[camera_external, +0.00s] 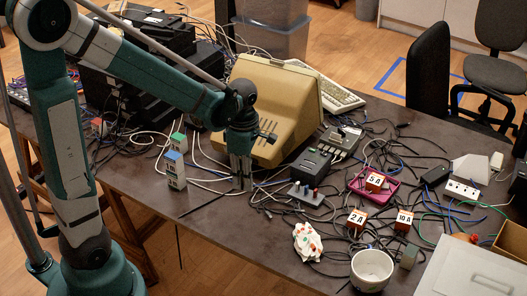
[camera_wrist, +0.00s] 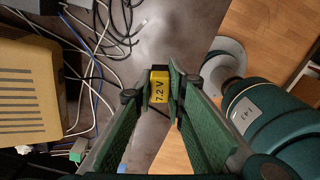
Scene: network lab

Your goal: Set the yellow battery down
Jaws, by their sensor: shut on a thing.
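The yellow battery (camera_wrist: 159,92), marked "7.2 V" and with a dark end, is between the two green fingers of my gripper in the wrist view. My gripper (camera_external: 241,184) is shut on it. In the external view my gripper points down over the middle of the dark table (camera_external: 215,215), in front of the beige computer monitor. The battery cannot be made out in that view. I cannot tell whether it touches the table or hangs a little above it.
The beige monitor (camera_external: 268,105) stands just behind my gripper. Cables, a black box (camera_external: 310,166), a pink tray (camera_external: 359,188), labelled cubes (camera_external: 357,219) and a white bowl (camera_external: 371,272) lie right. The table's front left is bare.

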